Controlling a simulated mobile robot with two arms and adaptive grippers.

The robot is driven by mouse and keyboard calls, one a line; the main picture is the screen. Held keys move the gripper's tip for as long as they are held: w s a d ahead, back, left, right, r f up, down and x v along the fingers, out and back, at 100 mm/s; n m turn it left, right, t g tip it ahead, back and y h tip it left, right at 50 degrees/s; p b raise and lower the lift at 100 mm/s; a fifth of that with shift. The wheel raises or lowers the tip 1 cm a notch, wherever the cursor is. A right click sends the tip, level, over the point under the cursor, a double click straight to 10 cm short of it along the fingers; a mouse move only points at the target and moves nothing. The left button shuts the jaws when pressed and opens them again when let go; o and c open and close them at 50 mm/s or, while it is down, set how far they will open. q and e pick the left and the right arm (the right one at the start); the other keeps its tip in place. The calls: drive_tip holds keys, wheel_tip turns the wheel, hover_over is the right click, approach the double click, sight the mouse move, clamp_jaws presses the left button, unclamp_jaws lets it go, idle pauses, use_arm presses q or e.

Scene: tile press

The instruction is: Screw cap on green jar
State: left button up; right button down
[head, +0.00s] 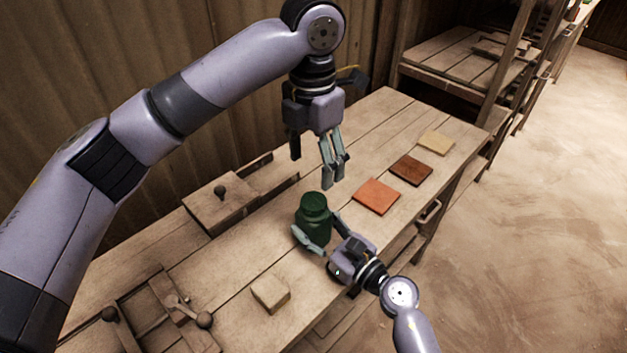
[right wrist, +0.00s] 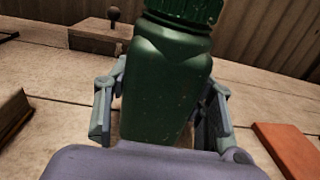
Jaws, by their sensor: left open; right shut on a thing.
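The green jar (head: 313,226) stands upright on the wooden workbench. A dark green ribbed cap (head: 313,202) sits on top of its mouth; the cap also shows at the top edge of the right wrist view (right wrist: 190,10). I cannot tell how tightly it is seated. My right gripper (head: 325,236) is shut on the jar's body (right wrist: 163,85), one finger on each side. My left gripper (head: 334,178) is open and empty above the jar, pointing down, with a gap between its fingertips and the cap.
Orange (head: 376,196), brown (head: 410,170) and pale yellow (head: 435,142) tiles lie to the right of the jar. A pale block (head: 270,292) lies nearer. A wooden box with a knobbed lid (head: 219,202) stands at the left. A wooden press with ball-ended handles (head: 177,308) is at the lower left.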

use_arm(q)
drive_tip(key=shift+r, duration=1.7)
use_arm(e)
drive_tip(key=c, duration=0.6)
unclamp_jaws()
drive_tip(key=shift+c, duration=0.2)
drive_tip(key=v, duration=1.2)
use_arm(q)
drive_tip(key=shift+f, duration=0.1)
use_arm(e)
drive_tip(key=shift+d+f, duration=0.1)
drive_tip(key=shift+d, duration=0.05)
